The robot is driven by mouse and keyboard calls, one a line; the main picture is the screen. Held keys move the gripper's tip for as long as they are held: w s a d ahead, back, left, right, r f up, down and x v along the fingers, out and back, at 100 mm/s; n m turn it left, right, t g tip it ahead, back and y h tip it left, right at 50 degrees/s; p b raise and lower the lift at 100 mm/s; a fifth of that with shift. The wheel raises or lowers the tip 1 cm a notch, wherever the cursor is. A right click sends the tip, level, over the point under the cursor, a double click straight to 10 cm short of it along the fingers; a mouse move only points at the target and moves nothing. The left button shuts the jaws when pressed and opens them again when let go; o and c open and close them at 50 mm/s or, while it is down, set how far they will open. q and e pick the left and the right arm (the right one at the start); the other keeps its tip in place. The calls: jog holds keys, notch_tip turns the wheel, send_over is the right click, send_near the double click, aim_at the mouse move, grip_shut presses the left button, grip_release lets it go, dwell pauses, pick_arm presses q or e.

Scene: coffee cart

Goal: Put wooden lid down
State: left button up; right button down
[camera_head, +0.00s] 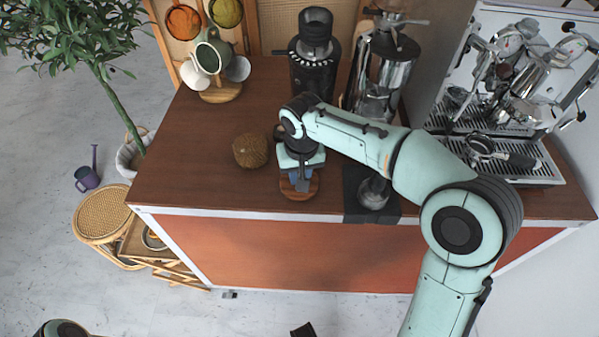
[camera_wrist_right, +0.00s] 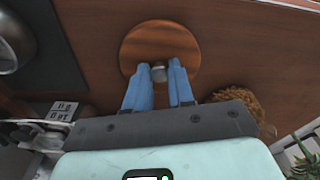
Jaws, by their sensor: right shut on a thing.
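The wooden lid (camera_head: 299,192) is a round reddish-brown disc near the front edge of the counter. In the right wrist view the lid (camera_wrist_right: 137,42) lies flat, with a small grey knob (camera_wrist_right: 158,73) at its middle. My right gripper (camera_head: 301,181) points down over the lid. Its blue fingers (camera_wrist_right: 159,85) are on both sides of the knob, shut on it. I cannot tell whether the lid touches the counter. My left gripper is not in view.
A round brown fibrous object (camera_head: 250,150) stands left of the lid. A dark mat (camera_head: 354,195) with a metal cup (camera_head: 373,192) is to the right. Grinders (camera_head: 315,55) and an espresso machine (camera_head: 510,90) stand further back. The counter's left part is clear.

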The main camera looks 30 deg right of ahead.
jog(key=c, duration=1)
grip_release()
jog(key=shift+f, duration=0.1)
jog(key=shift+r, duration=0.3)
jog(key=r+p, duration=0.1)
jog(key=r, duration=0.3)
jog(key=s+r, duration=0.1)
jog(key=r, duration=0.2)
jog(key=r+p, duration=0.1)
jog(key=r, duration=0.3)
jog(key=shift+s+a+r+p, duration=0.2)
jog(key=shift+s+r+p, duration=0.05)
jog(key=shift+r+p, duration=0.1)
